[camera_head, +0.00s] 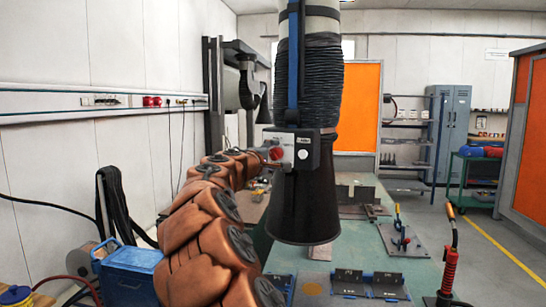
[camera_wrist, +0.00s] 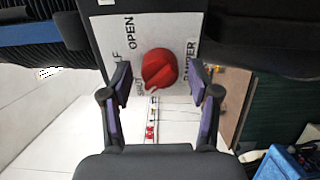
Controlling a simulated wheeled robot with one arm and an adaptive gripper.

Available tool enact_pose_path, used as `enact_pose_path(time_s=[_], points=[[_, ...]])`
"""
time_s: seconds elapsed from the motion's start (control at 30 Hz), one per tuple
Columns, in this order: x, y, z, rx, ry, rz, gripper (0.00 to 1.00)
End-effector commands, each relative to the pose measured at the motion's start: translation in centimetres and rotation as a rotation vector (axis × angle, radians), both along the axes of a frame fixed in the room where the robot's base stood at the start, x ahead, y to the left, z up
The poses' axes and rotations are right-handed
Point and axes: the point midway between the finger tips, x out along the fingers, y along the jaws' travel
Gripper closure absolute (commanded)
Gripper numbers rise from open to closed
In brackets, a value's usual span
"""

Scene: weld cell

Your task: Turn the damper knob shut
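The red damper knob (camera_wrist: 160,68) sits on a pale label plate (camera_wrist: 142,32) that reads OPEN, SHUT and DAMPER. A ridge on the knob slants toward the lower left, near the word SHUT. I cannot tell for sure which end is its pointer. In the head view the knob (camera_head: 276,154) is on a grey box (camera_head: 300,147) on the black extraction hood (camera_head: 303,205). My gripper (camera_wrist: 162,82) is open, with one purple-padded finger on each side of the knob. Gaps show between both fingers and the knob. In the head view my arm mostly hides the gripper.
The ribbed black duct (camera_head: 309,85) rises above the hood. A green table (camera_head: 365,245) with metal plates and clamps lies below and to the right. A blue case (camera_head: 130,273) stands at lower left, and a red-handled torch (camera_head: 449,270) at lower right.

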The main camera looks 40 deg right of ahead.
Motion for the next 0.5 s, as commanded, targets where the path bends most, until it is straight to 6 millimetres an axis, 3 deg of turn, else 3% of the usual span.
enact_pose_path(time_s=[0.33, 0.5], points=[[-0.1, 0.1, 0.0, 0.0, -0.001, 0.0, 0.35], [-0.5, 1.3, 0.1, -0.001, 0.0, -0.001, 0.35]])
